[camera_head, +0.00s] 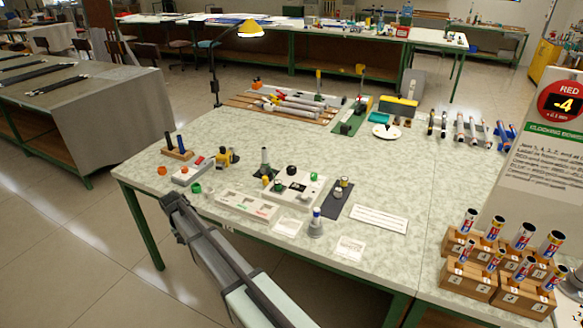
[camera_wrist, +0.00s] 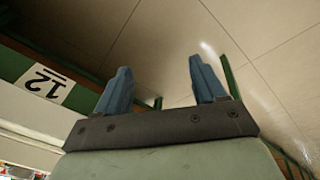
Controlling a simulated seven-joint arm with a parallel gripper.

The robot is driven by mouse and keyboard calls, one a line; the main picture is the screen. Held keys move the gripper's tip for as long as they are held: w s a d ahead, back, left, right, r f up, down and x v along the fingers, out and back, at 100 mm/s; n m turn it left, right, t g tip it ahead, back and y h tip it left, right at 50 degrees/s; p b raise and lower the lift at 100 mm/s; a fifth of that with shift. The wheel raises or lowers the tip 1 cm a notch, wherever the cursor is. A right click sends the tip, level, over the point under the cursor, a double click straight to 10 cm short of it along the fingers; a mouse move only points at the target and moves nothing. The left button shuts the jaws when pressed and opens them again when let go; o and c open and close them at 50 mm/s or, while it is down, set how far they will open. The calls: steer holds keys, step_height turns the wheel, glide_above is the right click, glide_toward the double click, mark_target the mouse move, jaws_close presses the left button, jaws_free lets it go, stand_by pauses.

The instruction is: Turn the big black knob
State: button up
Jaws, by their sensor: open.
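A white control panel (camera_head: 298,202) lies on the near table. Black knobs stand on it, one of them near its back edge (camera_head: 291,170); another dark knob (camera_head: 278,185) is close to it. Which is the biggest is hard to tell at this size. My gripper shows in the wrist view (camera_wrist: 160,66) with two blue fingers spread apart and nothing between them. In the head view my arm reaches up from the bottom to the table's front left edge, well left of the panel. The panel is not in the wrist view.
Wooden blocks with rods (camera_head: 468,279) are at the right. The table's middle (camera_head: 375,170) is clear.

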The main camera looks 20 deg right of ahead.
steer(key=w+a+r, duration=0.3)
steer(key=w+r, duration=0.1)
steer(key=r, duration=0.3)
step_height(320, 180, up, 19)
steer(key=m+g+y, duration=0.2)
steer(key=m, duration=0.8)
glide_above(292, 168)
step_height(292, 168, down, 13)
steer(key=shift+w+r, duration=0.1)
steer(key=shift+w, duration=0.05)
steer(key=shift+c, duration=0.4)
